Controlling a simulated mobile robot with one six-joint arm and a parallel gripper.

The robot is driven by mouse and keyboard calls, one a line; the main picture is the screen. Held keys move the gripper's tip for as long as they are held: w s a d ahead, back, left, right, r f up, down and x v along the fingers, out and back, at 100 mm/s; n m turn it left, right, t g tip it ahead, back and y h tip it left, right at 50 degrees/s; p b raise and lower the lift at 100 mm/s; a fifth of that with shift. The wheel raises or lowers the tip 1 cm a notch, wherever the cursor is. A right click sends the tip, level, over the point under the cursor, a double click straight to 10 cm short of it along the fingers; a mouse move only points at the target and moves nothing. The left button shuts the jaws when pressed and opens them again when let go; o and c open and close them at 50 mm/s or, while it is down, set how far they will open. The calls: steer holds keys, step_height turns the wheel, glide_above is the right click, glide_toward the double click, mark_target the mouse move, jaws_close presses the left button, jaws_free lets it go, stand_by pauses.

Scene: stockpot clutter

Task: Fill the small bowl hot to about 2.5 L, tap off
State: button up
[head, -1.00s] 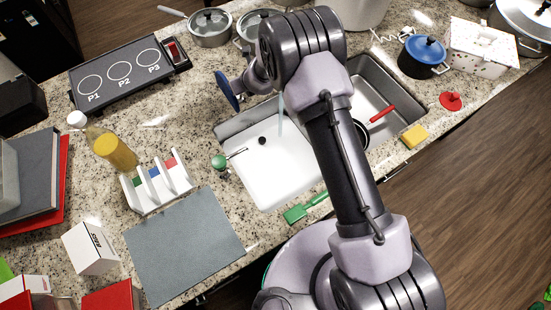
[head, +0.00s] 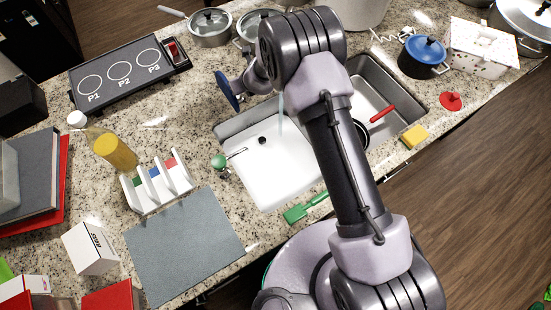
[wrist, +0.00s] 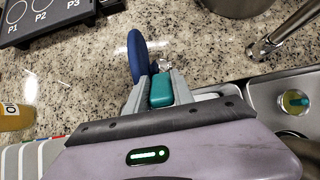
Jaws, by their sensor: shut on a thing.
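My gripper (wrist: 160,92) is at the counter behind the sink, shut on a teal piece (wrist: 161,90) between its fingers. A blue disc, nearly edge-on, stands at the left finger in the wrist view (wrist: 137,55) and the head view (head: 227,92). I cannot tell whether either belongs to the tap. The chrome tap (wrist: 285,30) rises to the right of the gripper. A pale water stream (head: 281,122) falls into the left part of the sink (head: 272,170). A small round greenish vessel (wrist: 293,102) shows in the sink; I cannot tell its level. My arm hides the sink's middle.
A red-handled pan (head: 381,114) is in the right basin. A hob (head: 130,75), an orange-yellow bottle (head: 115,152) and a rack (head: 156,185) stand left. A blue-lidded pot (head: 424,55) stands right. A grey mat (head: 184,248) lies bare in front.

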stand_by(0.3)
steer(key=shift+s+d+f+b, duration=0.15)
steer(key=shift+f+b, duration=0.5)
steer(key=shift+b, duration=0.5)
steer(key=b, duration=0.2)
steer(key=s+d+f+b, duration=0.1)
steer(key=b, duration=0.1)
steer(key=shift+s+f, duration=0.1)
steer(key=shift+s, duration=0.2)
